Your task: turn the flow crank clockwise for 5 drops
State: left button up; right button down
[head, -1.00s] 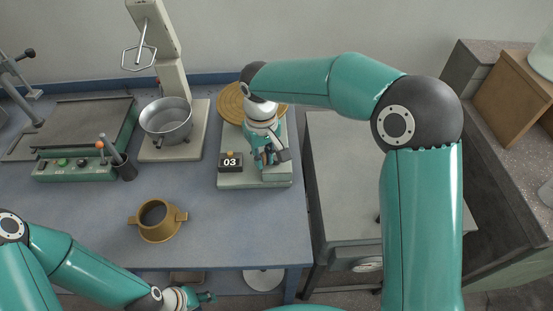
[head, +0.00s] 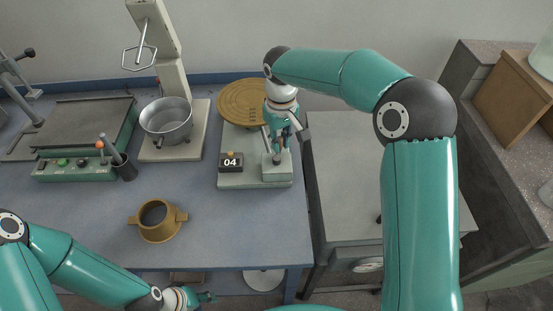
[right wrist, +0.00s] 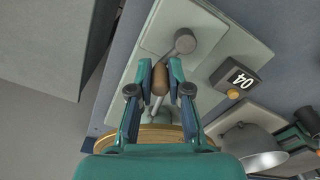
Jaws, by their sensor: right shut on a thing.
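The flow table is a pale base (head: 235,180) with a round brass disc (head: 240,100) at its back. On its front right is the grey crank hub (head: 277,158), also in the right wrist view (right wrist: 184,40). A black counter (head: 231,162) on the base reads 04. My right gripper (head: 280,143) is behind the hub. In the right wrist view its fingers (right wrist: 160,80) are shut on the crank's brown handle (right wrist: 160,80), which shows between them. My left gripper (head: 207,297) hangs low at the front edge; whether it is open cannot be told.
A brass conical mould (head: 157,234) stands on the blue bench in front. A mixer with a steel bowl (head: 166,118) and a green-based machine (head: 75,169) stand left. A grey cabinet (head: 340,190) is right of the bench. The front right of the bench is clear.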

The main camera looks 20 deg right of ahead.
aim_at(289, 157)
jog(key=shift+s+d+f, duration=0.25)
jog(key=shift+d, duration=0.05)
jog(key=shift+s+d, duration=0.3)
jog(key=shift+s, duration=0.1)
jog(key=shift+s+d+f, duration=0.1)
jog(key=shift+s+d, duration=0.15)
jog(key=shift+s, duration=0.4)
jog(key=c, duration=1)
grip_release()
jog(key=shift+w, duration=0.1)
jog(key=shift+r, duration=0.2)
